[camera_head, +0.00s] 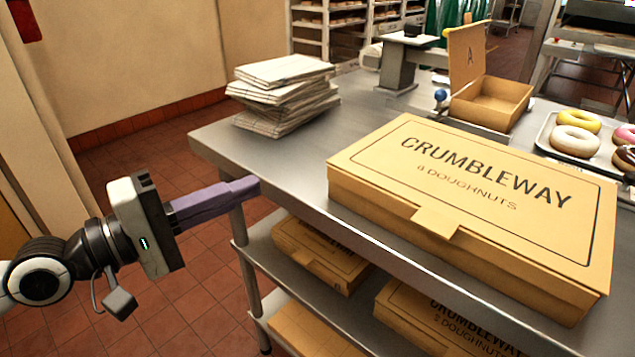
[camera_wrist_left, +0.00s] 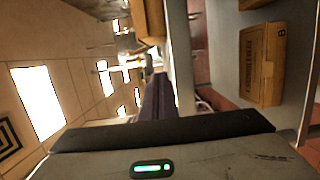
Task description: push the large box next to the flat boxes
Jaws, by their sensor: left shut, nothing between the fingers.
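The large box (camera_head: 470,195) is a closed yellow-brown carton marked "CRUMBLEWAY 8 DOUGHNUTS". It lies on the metal table (camera_head: 265,160), close to the front edge. The flat boxes (camera_head: 285,90) are a stack of several pale folded sheets at the table's far left corner, apart from the large box, with bare metal between. My left gripper (camera_head: 250,186) is shut and empty, its purple fingers pointing right near the table's left front edge, left of the large box. The fingers also show in the left wrist view (camera_wrist_left: 157,95). My right gripper is not in view.
An open small box (camera_head: 490,100) stands behind the large box, with a tray of doughnuts (camera_head: 575,140) to its right. A grey stand (camera_head: 400,60) is at the back. More cartons (camera_head: 320,250) sit on the shelves below the tabletop.

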